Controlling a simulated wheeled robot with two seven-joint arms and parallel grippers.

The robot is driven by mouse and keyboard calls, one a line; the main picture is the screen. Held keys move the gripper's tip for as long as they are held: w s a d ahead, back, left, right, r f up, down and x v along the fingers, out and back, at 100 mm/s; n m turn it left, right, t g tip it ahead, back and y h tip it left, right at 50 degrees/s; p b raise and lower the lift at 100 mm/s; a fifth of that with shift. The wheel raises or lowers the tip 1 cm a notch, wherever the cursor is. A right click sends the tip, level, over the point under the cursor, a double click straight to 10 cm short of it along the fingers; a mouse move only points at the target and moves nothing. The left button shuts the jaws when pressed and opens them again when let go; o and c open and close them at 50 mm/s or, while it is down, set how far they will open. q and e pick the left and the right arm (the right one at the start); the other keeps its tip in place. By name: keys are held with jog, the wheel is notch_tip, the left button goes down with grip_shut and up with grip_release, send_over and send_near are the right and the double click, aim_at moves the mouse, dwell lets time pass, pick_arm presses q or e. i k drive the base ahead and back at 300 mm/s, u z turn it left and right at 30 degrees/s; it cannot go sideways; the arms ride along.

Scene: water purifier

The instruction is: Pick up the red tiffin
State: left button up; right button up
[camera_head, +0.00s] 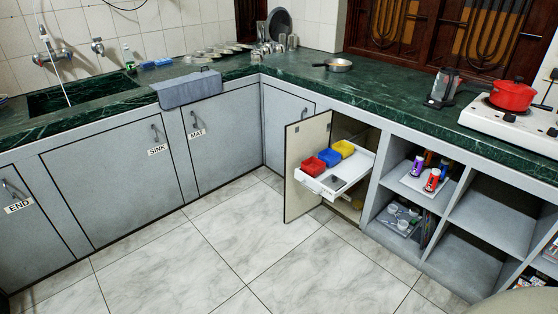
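The red tiffin (314,166) is a small red box in a pulled-out white drawer (319,187) inside an open cabinet, right of the picture's middle. It sits at the left front of a row, with a blue box (329,157) beside it and a yellow box (343,148) farther back. Neither of my grippers shows in the head view. Nothing is seen touching the red tiffin.
The cabinet door (306,165) stands open left of the drawer. Open shelves with cans (432,180) lie to the right. A red pot (512,95) sits on a white stove (503,121). The tiled floor (230,245) in front is clear.

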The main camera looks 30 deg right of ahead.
aim_at(313, 166)
jog(key=u, duration=0.15)
jog(key=i, duration=2.3)
jog(key=z, duration=1)
jog(key=i, duration=1.3)
jog(key=z, duration=1.55)
jog(key=i, duration=0.45)
jog(key=z, duration=0.4)
